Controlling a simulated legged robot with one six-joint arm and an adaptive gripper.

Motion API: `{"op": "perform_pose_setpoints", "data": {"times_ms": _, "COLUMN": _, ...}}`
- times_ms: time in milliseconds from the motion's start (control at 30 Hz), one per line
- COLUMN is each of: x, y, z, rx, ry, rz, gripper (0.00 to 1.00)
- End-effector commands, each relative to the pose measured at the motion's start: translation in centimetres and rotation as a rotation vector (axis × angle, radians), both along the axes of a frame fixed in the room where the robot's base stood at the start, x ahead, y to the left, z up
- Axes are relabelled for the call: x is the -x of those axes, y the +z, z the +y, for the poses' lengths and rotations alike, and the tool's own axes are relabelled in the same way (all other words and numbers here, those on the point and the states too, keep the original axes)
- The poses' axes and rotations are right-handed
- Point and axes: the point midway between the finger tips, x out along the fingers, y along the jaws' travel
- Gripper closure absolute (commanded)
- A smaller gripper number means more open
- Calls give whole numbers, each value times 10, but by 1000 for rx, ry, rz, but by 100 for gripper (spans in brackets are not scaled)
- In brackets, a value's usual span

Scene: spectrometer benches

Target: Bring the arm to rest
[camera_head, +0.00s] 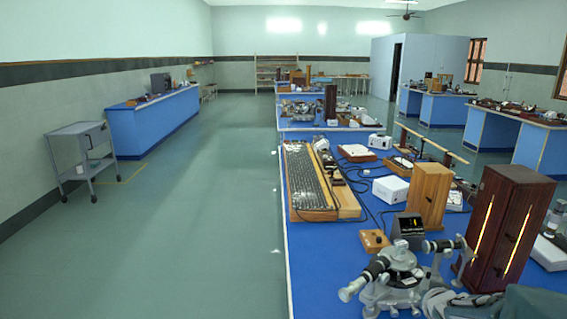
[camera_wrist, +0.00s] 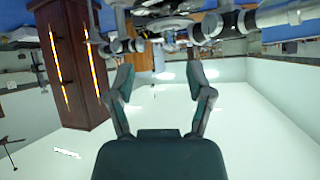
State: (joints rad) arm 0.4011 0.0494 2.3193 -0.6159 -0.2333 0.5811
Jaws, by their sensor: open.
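My gripper (camera_wrist: 160,78) shows in the wrist view with its two fingers spread apart and nothing between them. The wrist picture looks upside down. In the head view, part of my gripper (camera_head: 455,302) is at the bottom right, cut off by the frame edge. It is low and close beside a grey spectrometer (camera_head: 400,278) on the blue bench (camera_head: 325,270). The spectrometer's tubes (camera_wrist: 262,17) also show past the fingers in the wrist view. Whether gripper and spectrometer touch cannot be told.
A tall dark wooden lamp housing (camera_head: 505,225) with glowing slits stands close by; it also shows in the wrist view (camera_wrist: 75,65). A black meter box (camera_head: 408,228) and a wooden box (camera_head: 430,192) stand behind the spectrometer. The floor (camera_head: 190,230) left of the bench is clear.

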Motion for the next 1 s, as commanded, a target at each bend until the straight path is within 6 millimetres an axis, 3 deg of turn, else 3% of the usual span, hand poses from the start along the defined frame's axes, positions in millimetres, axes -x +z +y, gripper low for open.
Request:
{"op": "perform_pose_setpoints", "data": {"times_ms": 100, "x": 24, "y": 28, "z": 22, "rx": 49, "ry": -14, "rz": 56, "gripper": 33}}
{"op": "perform_pose_setpoints", "data": {"times_ms": 300, "x": 76, "y": 57, "z": 63, "rx": 75, "ry": -3, "rz": 179, "gripper": 33}}
{"op": "perform_pose_setpoints", "data": {"times_ms": 700, "x": 204, "y": 75, "z": 152, "rx": 10, "ry": 219, "rz": 431, "gripper": 33}}
{"op": "perform_pose_setpoints", "data": {"times_ms": 833, "x": 226, "y": 74, "z": 165, "rx": -7, "ry": 277, "rz": 472, "gripper": 33}}
{"op": "perform_pose_setpoints", "data": {"times_ms": 1000, "x": 231, "y": 74, "z": 168, "rx": -11, "ry": 290, "rz": 485, "gripper": 33}}
